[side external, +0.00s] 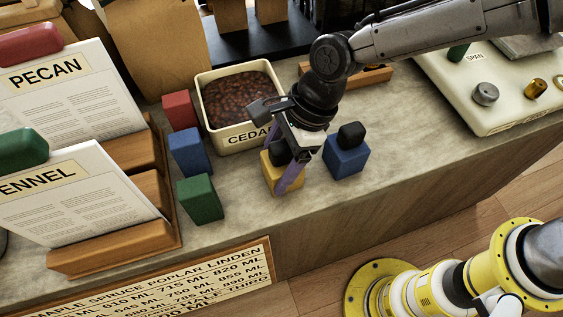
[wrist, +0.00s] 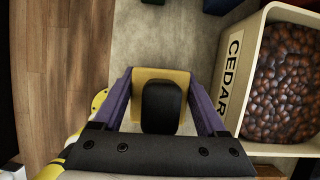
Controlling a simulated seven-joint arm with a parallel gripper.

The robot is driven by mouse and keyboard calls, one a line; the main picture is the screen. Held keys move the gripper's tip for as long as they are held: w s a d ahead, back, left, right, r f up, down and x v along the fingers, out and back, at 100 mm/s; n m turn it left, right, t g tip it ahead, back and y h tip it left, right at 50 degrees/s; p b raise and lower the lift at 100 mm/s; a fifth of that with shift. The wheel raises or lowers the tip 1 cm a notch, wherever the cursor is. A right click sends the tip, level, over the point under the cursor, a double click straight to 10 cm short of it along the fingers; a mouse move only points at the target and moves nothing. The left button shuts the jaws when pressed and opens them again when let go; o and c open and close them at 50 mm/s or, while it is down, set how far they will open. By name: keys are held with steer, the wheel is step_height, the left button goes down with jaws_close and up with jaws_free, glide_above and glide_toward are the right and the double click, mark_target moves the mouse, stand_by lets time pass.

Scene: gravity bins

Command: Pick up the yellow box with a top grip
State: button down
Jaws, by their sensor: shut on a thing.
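The yellow box (side external: 268,177) stands on the counter in front of the bin labelled CEDAR. It also shows in the wrist view (wrist: 160,77), with a dark rounded block on top of it (wrist: 160,108). My gripper (side external: 284,172) comes down from above, with its purple fingers on either side of the yellow box. In the wrist view my gripper (wrist: 161,110) has one finger against each side of the box, shut on it. The side external view does not clearly show whether the box is off the counter.
A blue box (side external: 346,160) with a dark block on top stands close on the right. The CEDAR bin (side external: 243,134) is just behind. Red (side external: 181,110), blue (side external: 189,152) and green (side external: 199,199) blocks stand to the left. The counter's front edge is near the yellow box.

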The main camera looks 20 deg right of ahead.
mark_target(275, 147)
step_height(275, 147, up, 10)
steer(key=shift+r, duration=0.1)
stand_by(0.4)
stand_by(1.0)
